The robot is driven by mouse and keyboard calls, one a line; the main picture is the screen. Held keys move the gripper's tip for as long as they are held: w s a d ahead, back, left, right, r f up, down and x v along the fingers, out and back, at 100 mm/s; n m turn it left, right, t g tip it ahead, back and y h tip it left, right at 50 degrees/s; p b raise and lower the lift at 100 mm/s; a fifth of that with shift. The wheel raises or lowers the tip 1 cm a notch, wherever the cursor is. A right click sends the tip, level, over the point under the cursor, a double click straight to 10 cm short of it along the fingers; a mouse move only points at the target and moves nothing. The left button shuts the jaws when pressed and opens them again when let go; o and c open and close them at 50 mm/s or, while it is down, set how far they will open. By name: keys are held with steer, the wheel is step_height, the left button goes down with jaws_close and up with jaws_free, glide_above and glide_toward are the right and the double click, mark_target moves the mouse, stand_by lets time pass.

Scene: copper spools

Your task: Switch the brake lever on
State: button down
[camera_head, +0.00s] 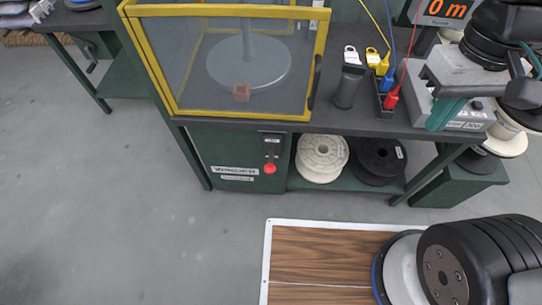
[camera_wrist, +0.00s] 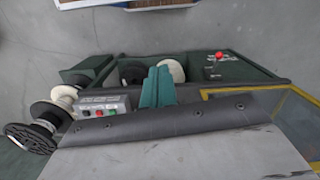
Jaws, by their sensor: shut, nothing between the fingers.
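The brake lever (camera_head: 269,167) has a red knob. It sits on the front of the green winder cabinet (camera_head: 225,160), below a small light plate, with the knob at the lower end. In the wrist view the red knob (camera_wrist: 219,56) shows beyond and to the right of my fingers. My gripper (camera_head: 446,114) has teal fingers and is over the right end of the bench, well right of the lever and apart from it. The fingers (camera_wrist: 157,82) are shut and hold nothing.
A yellow-framed clear guard (camera_head: 215,112) stands on the bench above the cabinet. A dark cup (camera_head: 348,88) and coloured connectors (camera_head: 390,98) stand between guard and gripper. White (camera_head: 322,157) and black (camera_head: 378,160) spools sit on the lower shelf. The floor before the cabinet is clear.

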steer(key=w+a+f+n+g, duration=0.1)
steer(key=w+a+f+g, duration=0.1)
steer(key=w+a+f, duration=0.75)
steer(key=m+t, duration=0.2)
steer(key=m, duration=0.1)
glide_above(271, 163)
steer(key=w, duration=0.2)
step_height(271, 163, down, 21)
steer(key=shift+s, duration=0.25)
steer(key=shift+f, duration=0.1)
steer(key=f, duration=1)
steer(key=shift+s, duration=0.35)
steer(key=shift+s, duration=0.1)
